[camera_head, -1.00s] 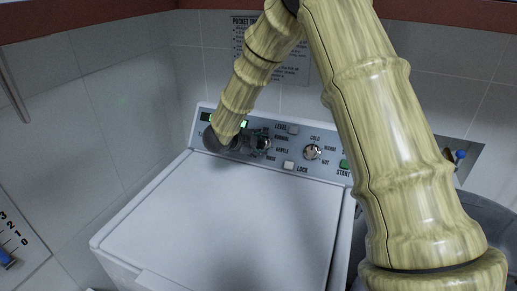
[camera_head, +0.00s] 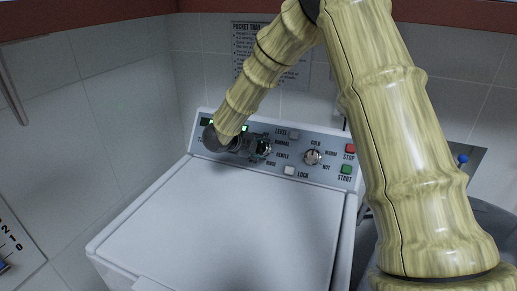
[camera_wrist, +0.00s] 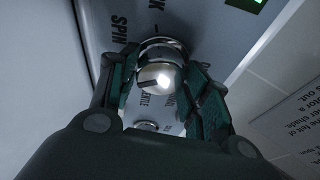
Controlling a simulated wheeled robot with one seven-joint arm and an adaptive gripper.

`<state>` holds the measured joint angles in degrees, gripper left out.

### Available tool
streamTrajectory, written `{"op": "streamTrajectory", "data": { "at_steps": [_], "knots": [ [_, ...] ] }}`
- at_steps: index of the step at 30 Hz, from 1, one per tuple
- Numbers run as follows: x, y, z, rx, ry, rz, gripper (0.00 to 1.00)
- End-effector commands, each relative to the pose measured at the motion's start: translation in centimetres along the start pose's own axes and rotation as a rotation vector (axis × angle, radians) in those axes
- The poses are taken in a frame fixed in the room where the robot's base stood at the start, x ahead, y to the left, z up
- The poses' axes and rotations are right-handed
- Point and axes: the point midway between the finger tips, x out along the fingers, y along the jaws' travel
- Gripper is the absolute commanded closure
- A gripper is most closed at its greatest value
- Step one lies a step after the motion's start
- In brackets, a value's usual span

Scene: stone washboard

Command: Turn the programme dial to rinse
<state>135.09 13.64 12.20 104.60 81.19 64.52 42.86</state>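The programme dial (camera_head: 265,149) is a round silver knob on the washer's control panel, beside the words NORMAL, GENTLE and RINSE. In the wrist view the dial (camera_wrist: 160,77) sits between the fingers of my gripper (camera_wrist: 161,72), with a dark line on its face pointing left. SPIN reads at its upper left, GENTLE just below it and NORMAL at its lower right; RINSE is not readable there, and the left finger covers part of that side. My dark green fingers lie close against both sides of the dial, seemingly touching. In the head view my gripper (camera_head: 253,146) reaches it from the left.
Right of the dial are a temperature dial (camera_head: 313,157), a LOCK button (camera_head: 290,171), a red STOP button (camera_head: 350,148) and a green START button (camera_head: 346,169). A LEVEL button (camera_head: 294,134) is above. The white lid (camera_head: 220,220) is clear. A tiled wall stands behind.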

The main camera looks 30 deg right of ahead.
Motion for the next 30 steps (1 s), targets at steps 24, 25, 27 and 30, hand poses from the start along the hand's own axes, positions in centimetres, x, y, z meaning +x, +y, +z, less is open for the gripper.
{"op": "streamTrajectory", "data": {
  "at_steps": [24,25,27,30],
  "knots": [
    [-4.4,-0.1,0.1,0.000,-0.002,-0.001,0.31],
    [-5.0,-0.1,0.0,-0.001,-0.001,-0.001,0.31],
    [-6.3,0.0,0.0,-0.002,-0.001,-0.002,0.31],
    [-8.1,0.0,0.1,0.000,-0.002,-0.001,0.31]
  ]
}}
